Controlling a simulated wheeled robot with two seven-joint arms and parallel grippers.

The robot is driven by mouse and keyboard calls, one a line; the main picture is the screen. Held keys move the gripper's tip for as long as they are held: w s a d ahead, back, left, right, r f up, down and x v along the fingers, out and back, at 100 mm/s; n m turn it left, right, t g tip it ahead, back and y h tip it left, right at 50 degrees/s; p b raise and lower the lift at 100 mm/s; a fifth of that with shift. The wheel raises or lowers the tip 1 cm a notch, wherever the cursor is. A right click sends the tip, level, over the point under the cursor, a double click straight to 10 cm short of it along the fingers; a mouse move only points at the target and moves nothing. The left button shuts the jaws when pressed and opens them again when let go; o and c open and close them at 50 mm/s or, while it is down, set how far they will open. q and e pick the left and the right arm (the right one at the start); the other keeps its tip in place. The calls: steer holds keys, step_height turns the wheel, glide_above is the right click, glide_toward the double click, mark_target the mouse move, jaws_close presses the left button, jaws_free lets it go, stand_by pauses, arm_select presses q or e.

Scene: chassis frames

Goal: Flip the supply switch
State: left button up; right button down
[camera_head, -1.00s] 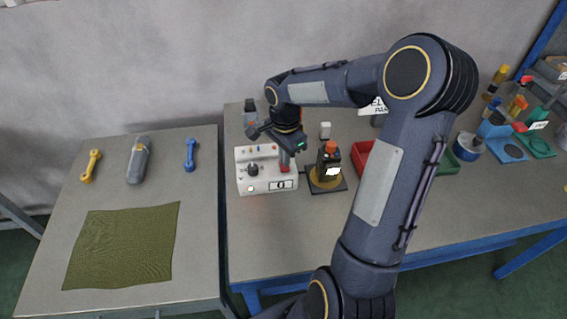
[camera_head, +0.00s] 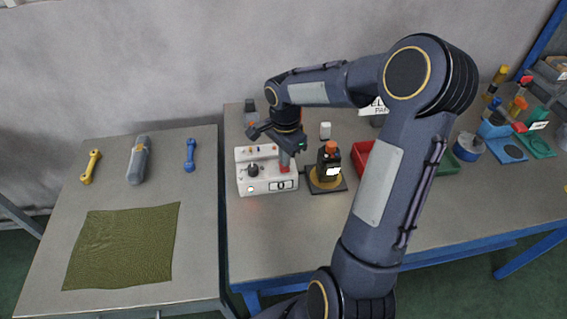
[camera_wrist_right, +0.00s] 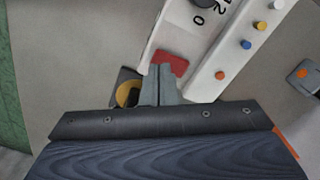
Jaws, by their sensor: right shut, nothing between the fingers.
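The white supply unit (camera_head: 262,187) stands at the left end of the larger bench. It has a black knob (camera_head: 253,169), a dark "0" label plate and a small pale lamp (camera_head: 250,189) on its front. The red switch (camera_head: 285,167) is at its right side, partly hidden by my right gripper (camera_head: 285,153). In the right wrist view the shut, empty fingers (camera_wrist_right: 163,68) overlap the red switch (camera_wrist_right: 173,60); I cannot tell whether they touch it. My left gripper is not in view.
A black stand with an orange-topped piece (camera_head: 329,165) is close to the right of the unit. A red bin (camera_head: 361,155) lies beyond it, partly behind my arm. The left table holds a green cloth (camera_head: 123,246) and several tools. The bench front is clear.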

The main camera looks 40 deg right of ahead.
steer(key=shift+f+b, duration=0.85)
steer(key=shift+f, duration=0.1)
stand_by(0.8)
steer(key=shift+r, duration=0.15)
steer(key=shift+r+p, duration=2.5)
steer(key=shift+r, duration=0.95)
steer(key=shift+s+f, duration=0.1)
steer(key=shift+s, duration=0.05)
